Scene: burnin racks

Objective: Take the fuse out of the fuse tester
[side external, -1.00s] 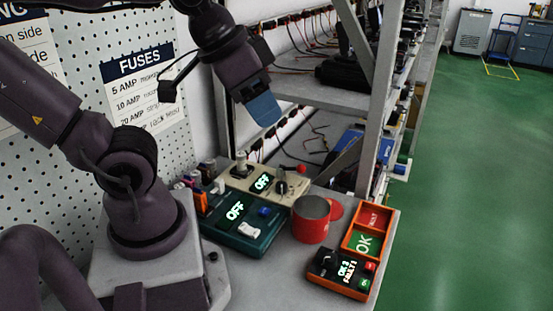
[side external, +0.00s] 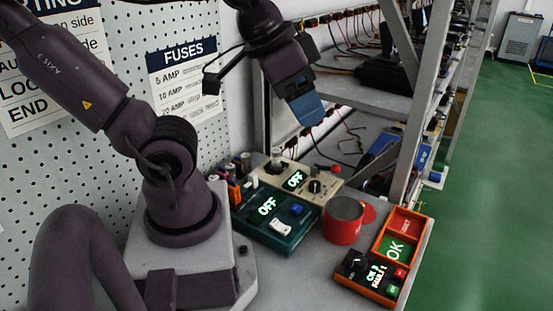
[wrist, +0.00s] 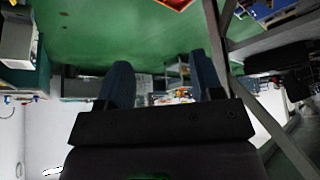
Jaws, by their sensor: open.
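Two devices with lit OFF displays stand on the bench in the side external view. The teal one (side external: 277,232) has a blue button and a white piece on top. The beige one (side external: 325,195) behind it has a dark knob and a small pale upright part (side external: 277,158) at its left end. I cannot tell for sure which is the fuse tester or which part is the fuse. My gripper (side external: 307,112) hangs above and behind the beige device, clear of it. In the wrist view its blue fingers (wrist: 160,82) are apart with nothing held between them.
A red can (side external: 344,222) stands right of the teal device. An orange tray (side external: 393,223) with reject and OK sections and a control box (side external: 368,275) sits at the right edge. Small coloured items crowd the left. A shelf rack's post (side external: 411,130) rises behind the bench.

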